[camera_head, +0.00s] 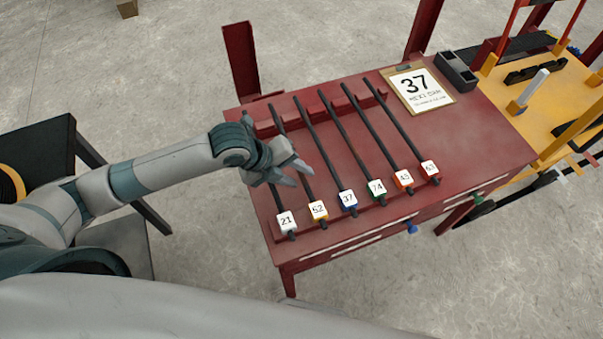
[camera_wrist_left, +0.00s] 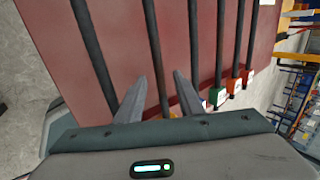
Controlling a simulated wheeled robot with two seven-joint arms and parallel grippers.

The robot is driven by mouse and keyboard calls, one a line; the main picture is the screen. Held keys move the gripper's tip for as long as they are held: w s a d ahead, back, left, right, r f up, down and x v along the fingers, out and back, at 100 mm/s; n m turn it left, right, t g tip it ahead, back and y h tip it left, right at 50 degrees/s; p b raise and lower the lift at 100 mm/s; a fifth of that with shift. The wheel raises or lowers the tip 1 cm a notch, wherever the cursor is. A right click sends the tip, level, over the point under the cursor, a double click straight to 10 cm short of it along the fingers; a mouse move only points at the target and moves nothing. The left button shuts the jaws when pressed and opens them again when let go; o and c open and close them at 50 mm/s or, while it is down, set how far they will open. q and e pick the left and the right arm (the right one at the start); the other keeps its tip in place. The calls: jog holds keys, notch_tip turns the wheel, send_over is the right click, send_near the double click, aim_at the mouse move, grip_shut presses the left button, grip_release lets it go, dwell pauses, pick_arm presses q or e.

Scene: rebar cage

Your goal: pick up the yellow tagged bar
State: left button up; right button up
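The yellow tagged bar (camera_head: 309,191) is a dark rod with a yellow tag numbered 52 (camera_head: 318,210), second from the left on the red table. My left gripper (camera_head: 299,174) is over its middle to lower part, with fingers apart. In the left wrist view the bar (camera_wrist_left: 153,40) runs between the two open fingertips (camera_wrist_left: 160,76). Whether the fingers are above the bar or down around it, I cannot tell. Its tag is mostly hidden there behind the gripper. My right gripper is not in view.
On the red table (camera_head: 465,130), bar 21 (camera_head: 285,222) lies to the left and blue-tagged bar 37 (camera_head: 348,198) close to the right, with several more beyond. A clipboard reading 37 (camera_head: 418,91) and a dark tray (camera_head: 455,70) are at the back. A yellow cart (camera_head: 560,90) stands right.

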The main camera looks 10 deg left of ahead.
pick_arm(q)
grip_shut()
dwell(1.4)
